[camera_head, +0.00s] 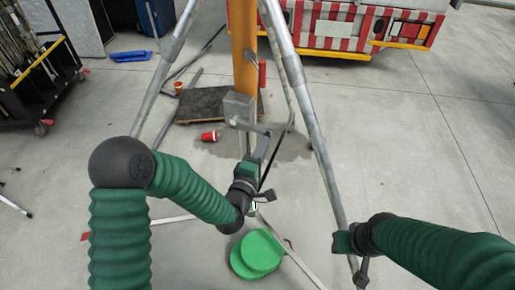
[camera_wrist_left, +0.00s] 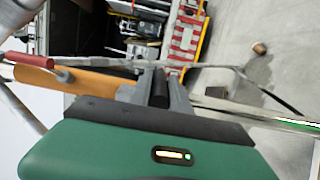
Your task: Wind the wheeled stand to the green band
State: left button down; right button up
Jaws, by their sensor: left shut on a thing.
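The wheeled stand has grey tubular legs (camera_head: 305,105) and an orange column (camera_head: 244,50). A grey winch box (camera_head: 238,107) sits low on the column, with a crank arm reaching right from it. My left gripper (camera_head: 266,143) is at the end of that crank. In the left wrist view its fingers (camera_wrist_left: 160,90) close around the crank's black grip (camera_wrist_left: 159,87). The orange column (camera_wrist_left: 50,76) also shows there.
A red handle (camera_head: 262,75) sticks out beside the column. Green discs (camera_head: 258,252) lie on the floor in front. A red cup (camera_head: 209,136) lies near the stand's base. A black rack (camera_head: 40,75) stands left, a red-and-white vehicle (camera_head: 345,30) behind. Floor at right is clear.

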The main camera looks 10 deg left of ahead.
pick_arm(q)
notch_tip(320, 180, up, 4)
jog(key=p, duration=0.3)
jog(key=shift+w+r, duration=0.1)
jog(key=shift+r, duration=0.1)
jog(key=w+a+r+p, duration=0.3)
jog(key=a+r+p, duration=0.5)
jog(key=a+r, duration=0.2)
jog(key=w+a+f+b, duration=0.2)
jog(key=a+f, duration=0.1)
jog(key=a, duration=0.6)
jog(key=a+f+b, duration=0.3)
jog(key=f+b, duration=0.5)
jog(key=f, duration=0.5)
jog(key=s+d+f+b, duration=0.3)
jog(key=d+f, duration=0.5)
jog(key=d, duration=0.4)
jog(key=shift+f+b, duration=0.25)
jog(key=shift+b, duration=0.65)
jog(key=c, duration=1.1)
grip_release()
jog(key=shift+w+f, duration=0.1)
jog(key=shift+w, duration=0.05)
jog(key=shift+o, duration=0.5)
